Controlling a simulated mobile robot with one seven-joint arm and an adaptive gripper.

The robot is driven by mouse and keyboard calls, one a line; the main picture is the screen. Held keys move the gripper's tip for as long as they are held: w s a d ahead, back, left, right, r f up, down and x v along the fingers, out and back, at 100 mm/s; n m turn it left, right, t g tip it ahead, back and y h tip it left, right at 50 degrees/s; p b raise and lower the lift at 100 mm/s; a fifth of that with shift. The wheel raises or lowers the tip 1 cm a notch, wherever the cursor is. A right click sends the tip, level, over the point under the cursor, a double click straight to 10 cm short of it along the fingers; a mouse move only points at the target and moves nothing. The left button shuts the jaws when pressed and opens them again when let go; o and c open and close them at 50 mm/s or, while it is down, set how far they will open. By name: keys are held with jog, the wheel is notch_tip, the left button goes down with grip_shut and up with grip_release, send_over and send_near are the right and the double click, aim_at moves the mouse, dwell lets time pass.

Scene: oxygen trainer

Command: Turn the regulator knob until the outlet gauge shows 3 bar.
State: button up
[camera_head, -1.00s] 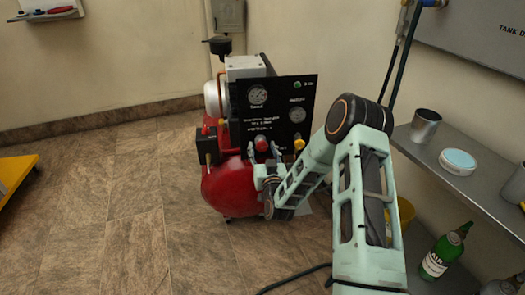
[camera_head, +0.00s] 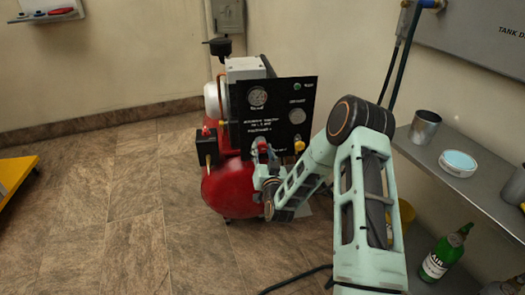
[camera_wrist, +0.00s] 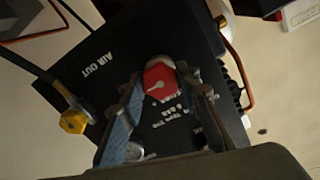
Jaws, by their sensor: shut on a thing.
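The black regulator panel (camera_head: 282,132) stands upright on the front of a red compressor tank (camera_head: 228,188). Two round gauges sit on it: an upper left gauge (camera_head: 257,97) and a right gauge (camera_head: 297,116). Their needles and labels are too small to read, so I cannot tell the outlet pressure. In the wrist view a red knob (camera_wrist: 159,76) with a white pointer mark sits between the fingers of my gripper (camera_wrist: 162,88), which is shut on it. In the head view my gripper (camera_head: 265,158) is at the panel's lower part and mostly hides the knob.
A yellow fitting (camera_head: 299,146) is beside my wrist; it also shows in the wrist view (camera_wrist: 73,122). A metal shelf (camera_head: 465,185) with a cup (camera_head: 424,127) and a round tin (camera_head: 458,163) stands at right.

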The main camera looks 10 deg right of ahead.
dwell(0.3)
jog(key=o, duration=1.2)
jog(key=shift+c, duration=0.2)
jog(key=shift+s, duration=0.1)
jog(key=s, duration=1.2)
jog(key=shift+w, duration=0.1)
